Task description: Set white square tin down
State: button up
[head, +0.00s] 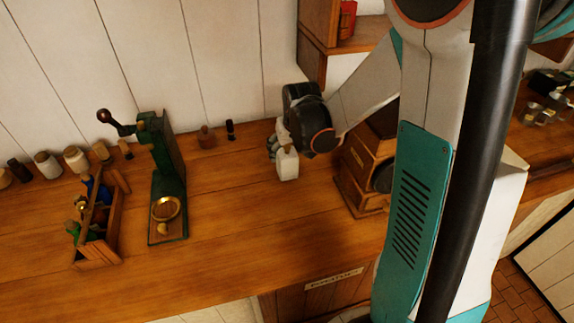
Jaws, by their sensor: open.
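The white square tin (287,165) stands upright on the wooden counter, right of the green machine and left of the wooden grinder-like box. My gripper (275,148) is at the tin's upper left side, below the dark end of my arm. Its fingers are small and partly hidden behind the tin and the wrist. The jaws are open, and the tin appears to rest on the counter. I cannot tell whether a finger still touches it.
A green hand-cranked machine (170,185) and a wooden caddy of bottles (100,225) stand to the left. Several spools and small jars line the wall. A wooden box (362,165) stands close on the tin's right. The counter (250,235) in front is clear.

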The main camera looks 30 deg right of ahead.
jog(key=b+x, duration=0.2)
jog(key=x, duration=0.6)
jog(key=shift+w+b, duration=0.15)
jog(key=shift+b, duration=0.15)
jog(key=shift+c, duration=0.3)
jog(key=c, duration=1.3)
jog(key=shift+r, duration=0.1)
notch_tip(320, 180, up, 20)
jog(key=p, duration=0.5)
jog(key=shift+p, duration=0.35)
